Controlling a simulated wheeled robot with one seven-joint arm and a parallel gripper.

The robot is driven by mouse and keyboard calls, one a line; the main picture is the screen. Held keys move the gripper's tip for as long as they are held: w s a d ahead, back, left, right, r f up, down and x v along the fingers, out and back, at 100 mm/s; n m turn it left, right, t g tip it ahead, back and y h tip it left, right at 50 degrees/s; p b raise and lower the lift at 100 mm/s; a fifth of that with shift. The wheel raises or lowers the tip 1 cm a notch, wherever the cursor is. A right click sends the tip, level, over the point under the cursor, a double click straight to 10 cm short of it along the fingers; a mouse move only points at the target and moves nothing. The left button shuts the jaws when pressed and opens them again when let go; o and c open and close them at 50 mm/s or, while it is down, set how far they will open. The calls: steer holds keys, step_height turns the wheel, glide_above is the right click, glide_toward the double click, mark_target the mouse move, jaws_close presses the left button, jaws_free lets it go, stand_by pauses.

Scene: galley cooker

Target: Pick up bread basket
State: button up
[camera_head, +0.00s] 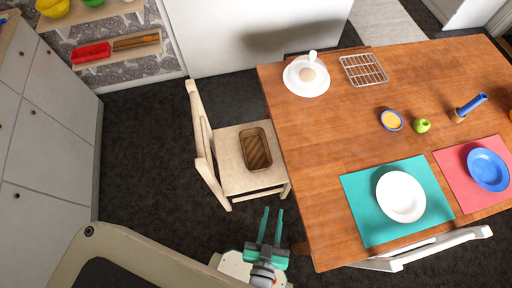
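The bread basket looks to be the brown, striped rectangular basket (256,149) lying on the seat of a pale wooden chair (229,177) at the table's left side. Whether anything lies inside it is too small to tell. My gripper (271,212) shows at the bottom middle with its two teal fingers apart. Nothing shows between them. It is below the chair in the picture, apart from the basket, with its fingers pointing up toward the chair.
The wooden table (330,160) fills the right side, its left edge close to the chair seat. It bears a white plate (306,76), a wire rack (363,70), a green apple (422,125) and bowls. Grey cabinets (45,130) stand left. Dark floor (145,160) between is clear.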

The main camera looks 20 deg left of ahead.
steer(key=w+a+f+n+g+y, duration=0.1)
steer(key=w+a+f, duration=0.5)
steer(key=w+f, duration=0.1)
steer(key=w+a+f+n+g+y, duration=0.1)
steer(key=w+a+f+n+y, duration=0.1)
steer(key=w+a+f, duration=0.4)
steer(key=w+a+f+n+g+y, duration=0.1)
steer(key=w+a+f+n, duration=0.1)
steer(key=w+a+f, duration=0.5)
steer(key=shift+w+f+y, duration=0.3)
steer(key=shift+w+f, duration=0.15)
steer(key=shift+f, duration=0.4)
steer(key=x, duration=0.4)
steer(key=shift+a, duration=0.25)
steer(key=shift+x, duration=3.35)
steer(key=shift+w+d+f, duration=0.1)
steer(key=shift+d, duration=0.05)
jaws_close()
